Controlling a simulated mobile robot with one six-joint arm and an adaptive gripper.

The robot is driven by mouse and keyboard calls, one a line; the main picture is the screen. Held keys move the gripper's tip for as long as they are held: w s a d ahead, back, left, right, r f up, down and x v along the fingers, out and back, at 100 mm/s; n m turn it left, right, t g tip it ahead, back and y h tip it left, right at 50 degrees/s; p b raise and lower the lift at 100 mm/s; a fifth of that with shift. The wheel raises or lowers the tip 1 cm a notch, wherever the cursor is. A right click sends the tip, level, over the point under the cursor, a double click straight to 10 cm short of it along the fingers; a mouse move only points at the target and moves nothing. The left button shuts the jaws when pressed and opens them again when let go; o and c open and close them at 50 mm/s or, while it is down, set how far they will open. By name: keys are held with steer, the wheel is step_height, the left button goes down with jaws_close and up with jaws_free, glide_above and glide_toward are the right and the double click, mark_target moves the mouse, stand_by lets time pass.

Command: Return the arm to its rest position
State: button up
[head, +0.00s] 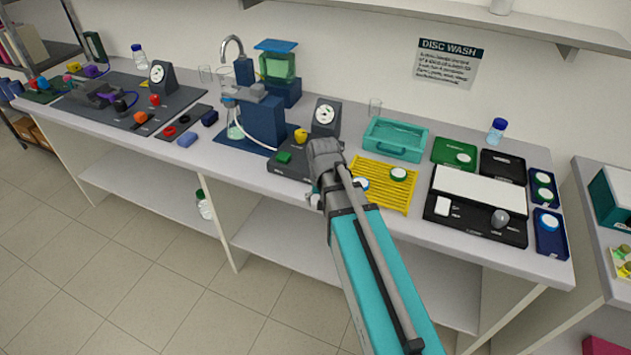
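My arm reaches up from the bottom of the head view, a turquoise link with a grey joint at its upper end. That joint shows in front of the bench, over the area between a dark base with a green block and a yellow ribbed rack. My gripper's fingers cannot be made out; they seem hidden behind the arm. A small pale part shows just left of the link, and I cannot tell what it belongs to.
The long bench (470,257) holds a teal tray (394,152), the yellow rack (385,190), a gauge (326,117), a blue stand (264,124) and a black tray with a white sheet (480,190). A shelf (480,28) overhangs the back. The floor (110,245) in front is clear.

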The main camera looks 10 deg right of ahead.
steer(key=s+n, duration=0.2)
steer(key=s, duration=0.5)
steer(key=shift+s, duration=0.25)
stand_by(0.9)
